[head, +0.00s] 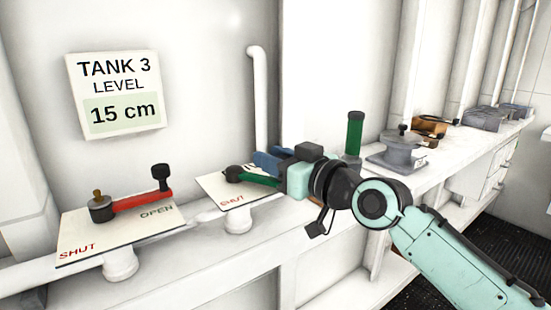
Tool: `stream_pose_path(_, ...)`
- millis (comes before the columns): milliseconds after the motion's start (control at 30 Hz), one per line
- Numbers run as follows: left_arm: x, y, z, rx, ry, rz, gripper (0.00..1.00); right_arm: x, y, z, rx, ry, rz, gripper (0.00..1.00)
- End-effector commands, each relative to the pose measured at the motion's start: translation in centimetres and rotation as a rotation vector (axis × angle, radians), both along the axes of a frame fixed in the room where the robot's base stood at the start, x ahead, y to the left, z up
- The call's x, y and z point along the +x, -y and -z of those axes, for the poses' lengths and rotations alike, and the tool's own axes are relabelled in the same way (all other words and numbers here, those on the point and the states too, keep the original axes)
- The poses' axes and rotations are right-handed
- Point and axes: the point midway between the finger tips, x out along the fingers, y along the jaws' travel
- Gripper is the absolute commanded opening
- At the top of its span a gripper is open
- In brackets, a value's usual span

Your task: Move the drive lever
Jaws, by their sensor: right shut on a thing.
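My right gripper (270,160), with blue fingers, is shut at the right end of this lever, and the grasped end is hidden. A red lever (140,202) with a black knob points toward OPEN on a second plate (80,241) to the left. An upright green handle (355,132) stands beyond my right arm. No label shows which is the drive lever. My left gripper is out of view.
A sign (115,92) reading TANK 3 LEVEL 15 cm hangs on the wall. A white pipe (259,100) rises behind the bench. A grey fitting (402,150) and several other items stand along the right counter.

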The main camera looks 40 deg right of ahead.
Motion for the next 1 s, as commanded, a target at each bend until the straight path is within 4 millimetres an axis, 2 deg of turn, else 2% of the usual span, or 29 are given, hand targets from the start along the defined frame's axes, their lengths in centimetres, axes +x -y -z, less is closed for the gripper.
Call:
stream_pose_path(33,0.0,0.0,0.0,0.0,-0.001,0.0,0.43,-0.2,0.3,-0.7,0.003,0.019,0.006,0.0)
stream_pose_path(300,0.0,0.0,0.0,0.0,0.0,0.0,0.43,-0.2,0.2,-0.7,0.003,0.019,0.005,0.0)
stream_pose_path(333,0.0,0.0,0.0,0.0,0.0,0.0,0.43,-0.2,0.2,-0.7,0.003,0.019,0.005,0.41)
stream_pose_path(367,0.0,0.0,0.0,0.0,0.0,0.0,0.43,-0.2,0.2,-0.7,0.003,0.019,0.005,0.5)
stream_pose_path(400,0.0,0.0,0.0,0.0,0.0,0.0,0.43,-0.2,0.2,-0.6,0.003,0.018,0.005,0.56)
stream_pose_path(767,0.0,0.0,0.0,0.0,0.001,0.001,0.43,-0.6,0.2,-0.3,0.002,0.009,0.003,0.56)
stream_pose_path(867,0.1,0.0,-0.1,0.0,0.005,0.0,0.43,-1.8,0.5,-0.3,0.003,0.009,0.004,0.56)
stream_pose_path(1000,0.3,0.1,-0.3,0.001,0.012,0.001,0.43,-4.8,0.8,-0.4,0.002,0.011,0.005,0.56)
